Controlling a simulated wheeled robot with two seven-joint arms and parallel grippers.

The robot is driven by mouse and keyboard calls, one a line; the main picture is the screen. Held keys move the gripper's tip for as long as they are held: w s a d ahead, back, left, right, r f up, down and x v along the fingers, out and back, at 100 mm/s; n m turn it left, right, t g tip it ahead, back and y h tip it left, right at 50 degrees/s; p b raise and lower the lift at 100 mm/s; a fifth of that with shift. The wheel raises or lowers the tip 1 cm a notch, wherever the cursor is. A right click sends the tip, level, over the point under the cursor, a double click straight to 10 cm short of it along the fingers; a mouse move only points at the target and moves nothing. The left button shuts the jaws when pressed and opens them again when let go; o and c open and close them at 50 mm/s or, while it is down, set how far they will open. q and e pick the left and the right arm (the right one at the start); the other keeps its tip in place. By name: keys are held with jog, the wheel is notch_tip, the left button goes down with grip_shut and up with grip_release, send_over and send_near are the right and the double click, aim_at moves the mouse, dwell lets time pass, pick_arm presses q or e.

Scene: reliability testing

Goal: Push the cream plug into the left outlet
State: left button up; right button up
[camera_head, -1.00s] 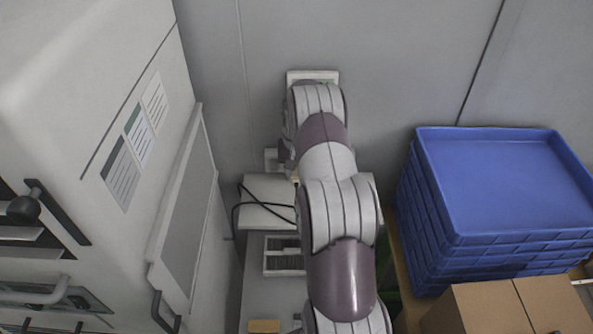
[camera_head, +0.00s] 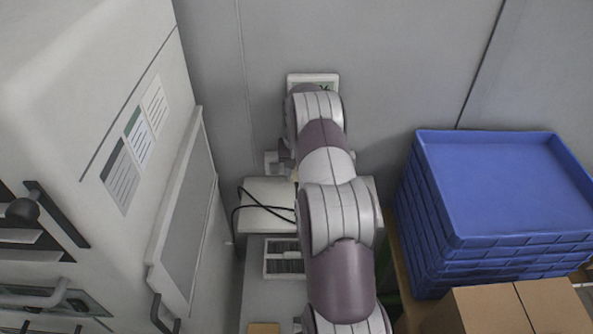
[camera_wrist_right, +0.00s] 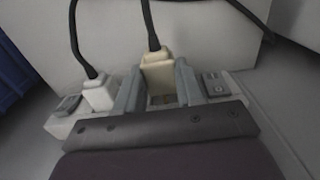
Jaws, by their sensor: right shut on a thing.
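The cream plug (camera_wrist_right: 157,72), with a black cable, sits between the two fingers of my right gripper (camera_wrist_right: 158,88) in the wrist view. The gripper is shut on it. The plug is over the middle of a pale outlet strip (camera_wrist_right: 240,84); whether its prongs are in a socket is hidden. The wrist view faces back the other way, with an empty outlet (camera_wrist_right: 215,85) on its right and a white plug (camera_wrist_right: 98,92) on its left. In the head view the outlet strip's end (camera_head: 271,161) shows left of my right arm, which hides the cream plug. My left gripper is not in view.
A pale box (camera_head: 262,192) with black cables (camera_head: 238,205) lies below the outlet. Stacked blue trays (camera_head: 505,185) and a cardboard box (camera_head: 510,310) stand on the right. A large white cabinet (camera_head: 90,90) fills the left. A sign (camera_head: 312,80) is on the wall behind my arm.

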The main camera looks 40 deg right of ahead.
jog(key=shift+w+d, duration=0.4)
jog(key=shift+w, duration=0.05)
dwell(0.7)
jog(key=shift+w, duration=0.1)
dwell(1.0)
jog(key=shift+w+d+r+p, duration=0.15)
jog(key=shift+d+r+p, duration=0.05)
jog(key=shift+r+p, duration=0.15)
jog(key=shift+w+d+r, duration=0.15)
jog(key=shift+r, duration=0.3)
dwell(0.6)
jog(key=shift+f+p, duration=0.2)
jog(key=shift+p, duration=0.3)
jog(key=shift+s+a+f, duration=0.3)
jog(key=shift+s+a+f+p, duration=0.15)
jog(key=shift+s+a+p, duration=0.35)
jog(key=shift+s+a, duration=0.55)
jog(key=shift+s+d+f, duration=0.1)
jog(key=shift+f, duration=0.05)
